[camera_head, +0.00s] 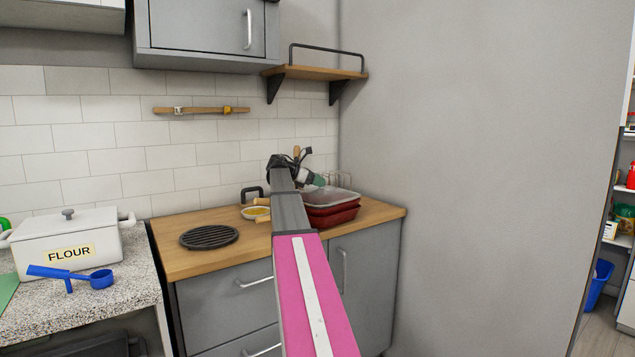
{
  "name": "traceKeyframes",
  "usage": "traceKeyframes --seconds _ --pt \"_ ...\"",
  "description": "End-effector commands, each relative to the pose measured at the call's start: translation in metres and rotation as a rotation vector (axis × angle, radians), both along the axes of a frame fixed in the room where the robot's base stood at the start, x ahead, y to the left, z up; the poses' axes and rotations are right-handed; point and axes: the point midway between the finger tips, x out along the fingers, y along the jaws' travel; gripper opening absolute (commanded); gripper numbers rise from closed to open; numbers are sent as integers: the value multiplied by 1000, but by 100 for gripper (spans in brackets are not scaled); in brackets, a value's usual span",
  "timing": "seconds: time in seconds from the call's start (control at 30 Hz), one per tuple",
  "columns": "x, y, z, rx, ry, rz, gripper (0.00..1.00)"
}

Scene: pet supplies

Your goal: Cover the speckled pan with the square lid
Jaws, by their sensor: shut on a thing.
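A dark red square pan (332,219) sits at the right end of the wooden counter; its speckles are too small to make out. A pale grey, see-through square lid (340,197) shows at the top of the pan, partly behind my arm. I cannot tell whether it rests fully on the rim or hangs just above it. My gripper (318,181) is at the lid's far left part, shut on it as far as I can see. My arm hides the fingertips, the grip point and the pan's left side.
On the wooden counter (185,262) are a round black trivet (209,237) and a small bowl (255,212) with yellow contents, close left of my arm. A wall shelf (315,72) hangs above. A flour box (68,245) and blue scoop (75,277) are far left.

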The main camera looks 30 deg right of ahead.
Motion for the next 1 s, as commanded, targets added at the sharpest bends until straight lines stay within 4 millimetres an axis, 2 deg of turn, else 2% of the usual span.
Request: traceKeyframes --seconds 1.0 --pt "0 0 -6 -2 -1 1 0"
